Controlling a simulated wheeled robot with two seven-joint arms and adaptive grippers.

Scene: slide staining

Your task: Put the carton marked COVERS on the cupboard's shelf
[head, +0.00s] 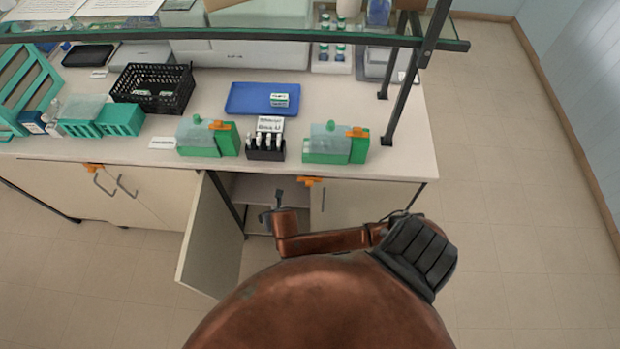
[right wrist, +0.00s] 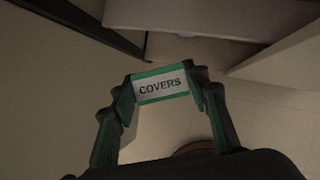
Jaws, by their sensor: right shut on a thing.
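The green and white carton marked COVERS (right wrist: 162,86) is gripped between the two fingers of my right gripper (right wrist: 160,95) in the right wrist view, its label upright and readable. In the head view my right gripper (head: 268,214) is at the front of the open cupboard; I cannot make out the carton there. The cupboard's shelf (head: 262,188) shows as a pale board inside the opening, beyond the gripper. The cupboard door (head: 207,240) stands open to the left of the gripper. My left gripper is not in view.
The benchtop (head: 385,150) overhangs the cupboard. On it stand two green dispensers (head: 200,138) (head: 335,145), a black pen holder (head: 265,150) and a blue tray (head: 245,98) bearing a small carton (head: 279,99). A closed door (head: 365,203) is right of the opening.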

